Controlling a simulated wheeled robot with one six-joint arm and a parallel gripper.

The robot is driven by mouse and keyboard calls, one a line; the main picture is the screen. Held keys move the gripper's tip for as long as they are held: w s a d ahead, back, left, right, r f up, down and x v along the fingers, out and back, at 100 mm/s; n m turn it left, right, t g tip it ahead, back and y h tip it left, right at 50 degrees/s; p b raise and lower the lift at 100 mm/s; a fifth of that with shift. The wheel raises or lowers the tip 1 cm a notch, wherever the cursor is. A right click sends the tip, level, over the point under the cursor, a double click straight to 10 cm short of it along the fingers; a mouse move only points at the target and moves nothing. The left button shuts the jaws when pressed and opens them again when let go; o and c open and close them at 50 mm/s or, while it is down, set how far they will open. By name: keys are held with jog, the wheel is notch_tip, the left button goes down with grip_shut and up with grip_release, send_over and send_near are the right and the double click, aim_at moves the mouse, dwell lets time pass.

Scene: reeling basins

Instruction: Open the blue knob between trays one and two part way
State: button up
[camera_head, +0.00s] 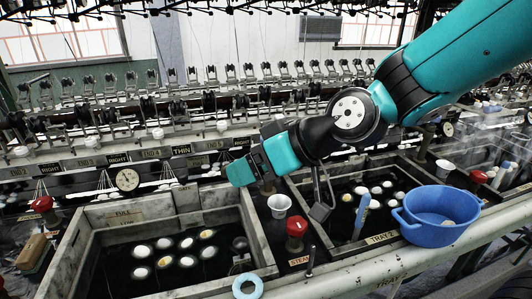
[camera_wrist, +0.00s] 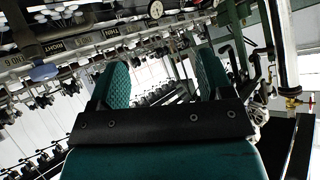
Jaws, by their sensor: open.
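I see no knob that is clearly blue between the trays in the head view; my gripper covers part of that strip. A red knob (camera_head: 296,228) stands there beside a white cup (camera_head: 280,206), with a partly legible label starting "STEA". The left tray (camera_head: 258,232) and tray two (camera_head: 381,239) hold dark water with white cocoons. My gripper (camera_head: 240,172) hangs over the back right corner of the left tray. In the wrist view its two teal fingers (camera_wrist: 163,64) are apart, with nothing between them.
A blue basin (camera_head: 440,220) sits at the right, by tray two. Another red knob (camera_head: 43,204) stands at the left. A pale blue ring (camera_head: 248,286) lies on the front edge. A gauge (camera_head: 128,180) and reeling machinery line the back.

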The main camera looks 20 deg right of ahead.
jog(key=w+d+f+m+t+h+b, duration=0.2)
jog(key=w+d+f+t+b, duration=0.1)
jog(key=w+d+t, duration=0.4)
jog(key=w+d+f+m+t+h+b, duration=0.2)
jog(key=w+d+f+t, duration=0.25)
jog(key=w, duration=0.45)
jog(key=shift+g, duration=0.35)
jog(key=p+x, duration=0.2)
jog(key=r+p+x, duration=0.1)
jog(key=p+x, duration=0.1)
jog(key=x, duration=0.1)
jog(key=shift+w+a+p, duration=0.15)
jog(key=shift+p, duration=0.2)
jog(key=shift+w+a+f+p, duration=0.15)
jog(key=shift+w+p, duration=0.15)
jog(key=shift+w, duration=0.35)
jog(key=c, duration=0.9)
jog(key=shift+c, duration=0.2)
